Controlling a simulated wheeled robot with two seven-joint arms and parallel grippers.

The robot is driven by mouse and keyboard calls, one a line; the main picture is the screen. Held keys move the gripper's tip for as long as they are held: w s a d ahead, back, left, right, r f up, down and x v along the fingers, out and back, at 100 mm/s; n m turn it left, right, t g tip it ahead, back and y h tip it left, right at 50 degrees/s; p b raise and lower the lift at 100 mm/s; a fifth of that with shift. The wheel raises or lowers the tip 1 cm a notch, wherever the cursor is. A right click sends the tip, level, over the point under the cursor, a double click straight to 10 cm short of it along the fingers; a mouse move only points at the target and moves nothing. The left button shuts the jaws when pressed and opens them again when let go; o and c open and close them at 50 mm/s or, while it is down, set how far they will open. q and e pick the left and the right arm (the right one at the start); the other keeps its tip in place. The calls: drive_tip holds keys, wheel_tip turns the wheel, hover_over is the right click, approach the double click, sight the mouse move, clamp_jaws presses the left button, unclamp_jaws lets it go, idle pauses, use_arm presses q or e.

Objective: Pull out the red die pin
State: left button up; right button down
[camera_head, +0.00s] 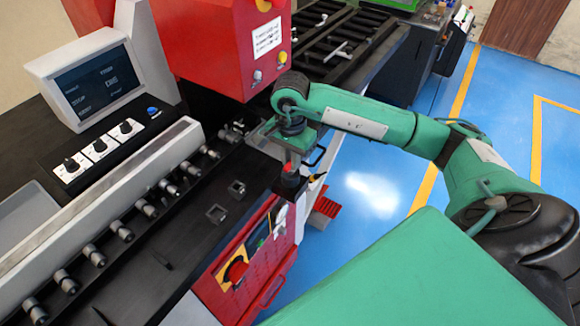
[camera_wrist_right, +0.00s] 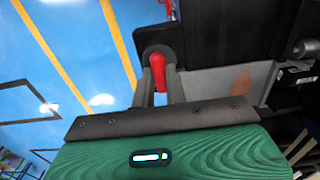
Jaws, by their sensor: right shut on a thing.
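The red die pin (camera_wrist_right: 159,80) shows between the two grey fingers of my right gripper (camera_wrist_right: 158,72) in the right wrist view. The fingers are shut on it from both sides. The pin's far end meets a dark rounded part at the edge of a black block, and how deep it sits there is hidden. In the head view my right gripper (camera_head: 292,166) points down at the right end of the black machine bed, and a bit of the red pin (camera_head: 289,175) shows at the fingertips. My left gripper is not in view.
The black machine bed (camera_head: 190,235) carries a row of metal rollers and small square blocks. A red press housing (camera_head: 220,40) stands behind the gripper. A control panel with a screen (camera_head: 97,80) is at left. Blue floor (camera_head: 375,195) lies open to the right.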

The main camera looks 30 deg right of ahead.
drive_tip(key=shift+r+p, duration=0.5)
drive_tip(key=shift+r, duration=1.35)
drive_tip(key=shift+r+p, duration=1)
drive_tip(key=shift+r, duration=1.55)
